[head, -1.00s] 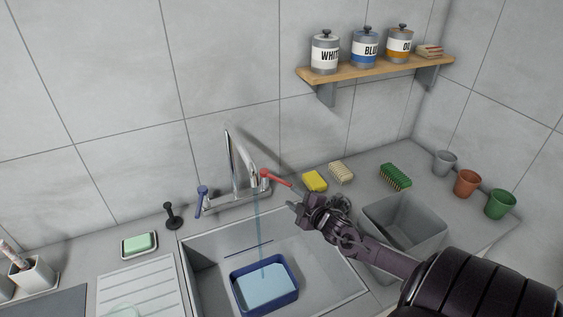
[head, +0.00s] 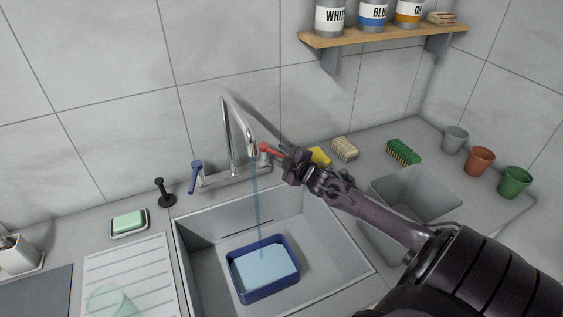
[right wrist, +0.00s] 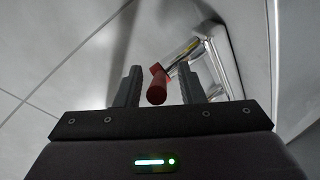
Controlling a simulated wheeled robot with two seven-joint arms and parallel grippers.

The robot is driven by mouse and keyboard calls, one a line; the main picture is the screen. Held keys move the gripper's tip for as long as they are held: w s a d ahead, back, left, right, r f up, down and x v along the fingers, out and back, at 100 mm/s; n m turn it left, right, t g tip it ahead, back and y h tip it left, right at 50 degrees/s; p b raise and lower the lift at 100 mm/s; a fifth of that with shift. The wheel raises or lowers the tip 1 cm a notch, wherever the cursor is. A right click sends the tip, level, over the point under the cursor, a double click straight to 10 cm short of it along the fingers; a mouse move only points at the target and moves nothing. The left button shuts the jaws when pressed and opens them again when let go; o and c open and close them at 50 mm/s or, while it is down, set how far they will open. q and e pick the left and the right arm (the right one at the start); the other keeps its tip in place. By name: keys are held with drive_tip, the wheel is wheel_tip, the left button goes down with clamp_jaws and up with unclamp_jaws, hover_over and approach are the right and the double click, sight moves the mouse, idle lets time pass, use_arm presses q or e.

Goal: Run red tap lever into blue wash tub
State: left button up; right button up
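The red tap lever (head: 270,150) sticks out from the right side of the chrome tap (head: 240,140). Water runs from the spout into the blue wash tub (head: 266,294), which stands in the sink and holds pale blue water. My right gripper (head: 284,156) is at the lever's free end. In the right wrist view the red lever (right wrist: 158,88) lies between the two fingers of my right gripper (right wrist: 160,88), with gaps on both sides, so the gripper is open. A blue tap lever (head: 196,176) stands at the tap's left. My left gripper is not in view.
A grey basin (head: 415,200) lies right of the sink (head: 335,232). A green soap (head: 128,222) and a clear glass (head: 112,303) are at the left.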

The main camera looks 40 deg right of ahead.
drive_tip(key=shift+w, duration=0.15)
clamp_jaws()
idle(0.4)
drive_tip(key=a+m+h+p, duration=0.1)
drive_tip(key=m+h, duration=0.1)
drive_tip(key=shift+a+g+h, duration=0.15)
drive_tip(key=shift+g+h, duration=0.15)
drive_tip(key=shift+h, duration=0.1)
unclamp_jaws()
